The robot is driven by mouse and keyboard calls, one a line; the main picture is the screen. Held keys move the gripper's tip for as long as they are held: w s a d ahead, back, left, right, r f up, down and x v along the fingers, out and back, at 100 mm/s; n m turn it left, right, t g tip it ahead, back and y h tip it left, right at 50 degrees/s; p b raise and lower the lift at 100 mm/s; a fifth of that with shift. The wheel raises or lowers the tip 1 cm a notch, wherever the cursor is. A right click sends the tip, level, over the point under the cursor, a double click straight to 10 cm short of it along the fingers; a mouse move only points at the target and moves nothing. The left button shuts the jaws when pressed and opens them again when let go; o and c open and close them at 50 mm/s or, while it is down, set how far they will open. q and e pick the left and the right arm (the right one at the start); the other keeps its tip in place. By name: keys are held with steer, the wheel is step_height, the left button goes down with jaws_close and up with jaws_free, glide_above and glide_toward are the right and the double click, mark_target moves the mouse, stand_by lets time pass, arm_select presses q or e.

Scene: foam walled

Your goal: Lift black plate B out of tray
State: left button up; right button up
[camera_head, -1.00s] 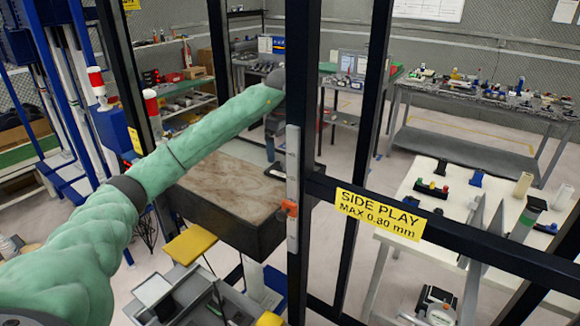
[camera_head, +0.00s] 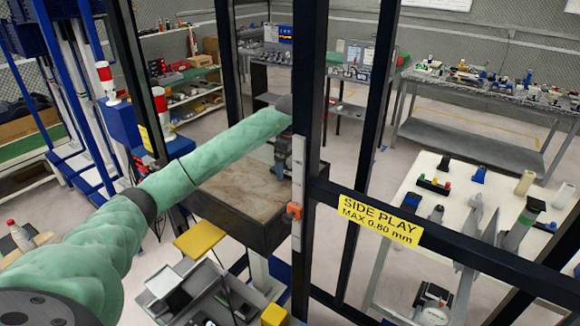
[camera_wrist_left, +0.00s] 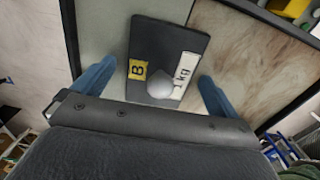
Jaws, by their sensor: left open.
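Black plate B (camera_wrist_left: 143,40) shows in the left wrist view as a dark rectangle with a yellow B label, a white label and a round grey knob (camera_wrist_left: 160,85). My left gripper (camera_wrist_left: 155,82) is open, with one blue finger on either side of the plate and gaps between. Whether the fingers reach the plate's height I cannot tell. In the head view the left gripper (camera_head: 281,168) is over the dark-walled, wood-floored tray (camera_head: 245,217), partly behind a black post. The plate is not clearly visible there. My right gripper is not in view.
Black frame posts (camera_head: 309,90) and a crossbar with a SIDE PLAY sign (camera_head: 380,220) stand close in front of the tray. A yellow stool (camera_head: 199,238) is at the tray's front left. A white table (camera_head: 440,205) with small parts is at right.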

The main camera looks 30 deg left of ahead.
arm_select(q)
steer(key=shift+f, duration=0.1)
steer(key=c, duration=1.6)
steer(key=shift+c, duration=1.3)
steer(key=shift+r, duration=0.2)
